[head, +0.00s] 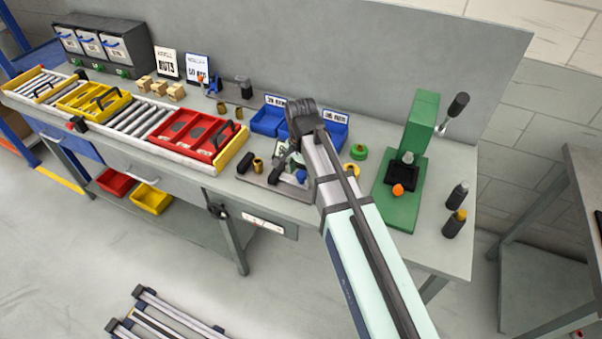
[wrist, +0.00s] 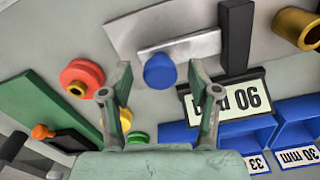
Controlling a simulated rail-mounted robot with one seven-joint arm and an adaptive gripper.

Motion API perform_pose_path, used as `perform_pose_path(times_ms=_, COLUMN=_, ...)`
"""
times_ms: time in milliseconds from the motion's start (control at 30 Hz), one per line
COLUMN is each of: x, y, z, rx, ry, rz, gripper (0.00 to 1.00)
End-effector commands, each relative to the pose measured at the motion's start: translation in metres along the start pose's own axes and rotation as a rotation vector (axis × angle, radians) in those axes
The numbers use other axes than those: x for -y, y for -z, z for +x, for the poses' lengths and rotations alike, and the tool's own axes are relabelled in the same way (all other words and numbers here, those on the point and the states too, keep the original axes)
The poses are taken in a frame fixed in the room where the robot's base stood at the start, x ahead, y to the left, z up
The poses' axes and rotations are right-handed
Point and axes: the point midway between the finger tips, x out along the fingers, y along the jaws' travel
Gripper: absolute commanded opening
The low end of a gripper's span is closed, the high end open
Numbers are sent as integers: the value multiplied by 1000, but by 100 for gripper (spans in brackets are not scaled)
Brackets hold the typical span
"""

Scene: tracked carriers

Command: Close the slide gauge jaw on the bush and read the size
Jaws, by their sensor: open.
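The slide gauge lies on the bench, its grey base plate (head: 262,190) partly hidden by my arm in the head view. Its sliding piece (wrist: 180,50) carries a blue knob (wrist: 161,71), with a dark upright jaw (wrist: 237,38) beside it. The brass bush (wrist: 298,28) stands past that jaw, with a visible gap between them; it also shows in the head view (head: 257,165). My gripper (wrist: 161,68) is open, its fingers to either side of the blue knob, apparently without touching it. A readout plate (wrist: 243,97) is partly covered by one finger, so I cannot read it surely.
Blue bins (head: 267,121) with size labels stand behind the gauge. A green press (head: 410,165) stands to the right, with two dark bottles near the bench's right end. A red tray (head: 190,137) sits on the roller track to the left. A red round part (wrist: 82,78) lies near my fingers.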

Motion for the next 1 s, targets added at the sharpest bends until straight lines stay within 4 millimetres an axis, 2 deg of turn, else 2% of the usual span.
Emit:
perform_pose_path(times_ms=200, x=0, y=0, z=13, rx=0, ry=0, rz=0, gripper=61)
perform_pose_path(times_ms=533, x=0, y=0, z=15, rx=0, ry=0, rz=0, gripper=61)
perform_pose_path(times_ms=667, x=0, y=0, z=15, rx=0, ry=0, rz=0, gripper=15)
perform_pose_path(times_ms=700, x=0, y=0, z=15, rx=0, ry=0, rz=0, gripper=1)
perform_pose_path(times_ms=867, x=0, y=0, z=15, rx=0, ry=-1, rz=0, gripper=0)
perform_pose_path(times_ms=1000, x=14, y=-2, z=15, rx=1, ry=-1, rz=-2, gripper=0)
